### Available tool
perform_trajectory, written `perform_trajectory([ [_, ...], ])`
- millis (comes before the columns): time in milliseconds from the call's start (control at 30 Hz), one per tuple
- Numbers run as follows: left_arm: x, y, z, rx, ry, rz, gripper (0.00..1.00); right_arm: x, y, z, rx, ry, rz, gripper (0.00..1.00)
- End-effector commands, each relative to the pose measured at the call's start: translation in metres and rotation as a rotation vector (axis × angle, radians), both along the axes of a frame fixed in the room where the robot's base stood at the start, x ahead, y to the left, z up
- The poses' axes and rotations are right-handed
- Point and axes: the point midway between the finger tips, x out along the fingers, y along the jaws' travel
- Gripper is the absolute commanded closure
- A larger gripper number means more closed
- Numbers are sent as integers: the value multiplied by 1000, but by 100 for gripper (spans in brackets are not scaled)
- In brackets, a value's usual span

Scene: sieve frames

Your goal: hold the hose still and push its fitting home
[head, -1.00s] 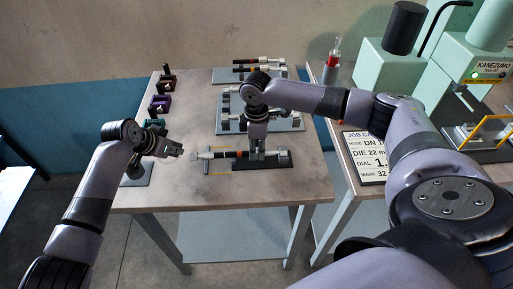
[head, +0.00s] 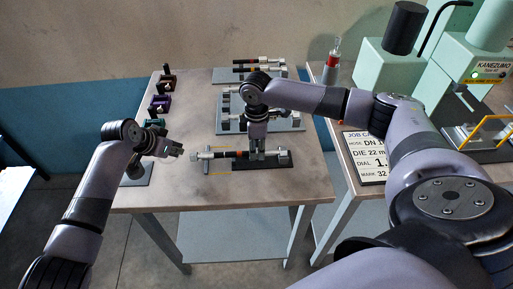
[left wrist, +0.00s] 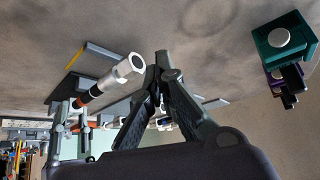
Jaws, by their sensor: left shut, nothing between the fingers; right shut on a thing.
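The hose (head: 224,155) lies roughly level across a dark fixture plate (head: 250,165) near the front of the table. It is dark with a red band, and a pale metal fitting (head: 204,156) is at its left end. In the left wrist view the fitting (left wrist: 124,69) shows a hexagonal open end, left of my fingers and apart from them. My right gripper (head: 257,157) is shut on the hose from above; the grip is partly hidden. My left gripper (head: 179,150) is shut and empty, left of the fitting; its fingertips meet in the left wrist view (left wrist: 162,60).
Behind the fixture stand more racks (head: 262,121) with hoses. Small coloured blocks (head: 160,104) line the table's left side, close to my left arm. A job card (head: 364,157) and a green machine (head: 386,70) are on the right. The front table strip is clear.

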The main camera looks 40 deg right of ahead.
Motion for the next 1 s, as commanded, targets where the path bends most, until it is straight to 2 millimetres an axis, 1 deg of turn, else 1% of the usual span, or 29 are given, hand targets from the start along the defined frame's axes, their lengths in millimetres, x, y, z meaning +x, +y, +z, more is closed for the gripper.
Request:
perform_trajectory([
  [1000,0,0,-39,-1,1,0,100,-1,1,-1,2,3,2,100],
])
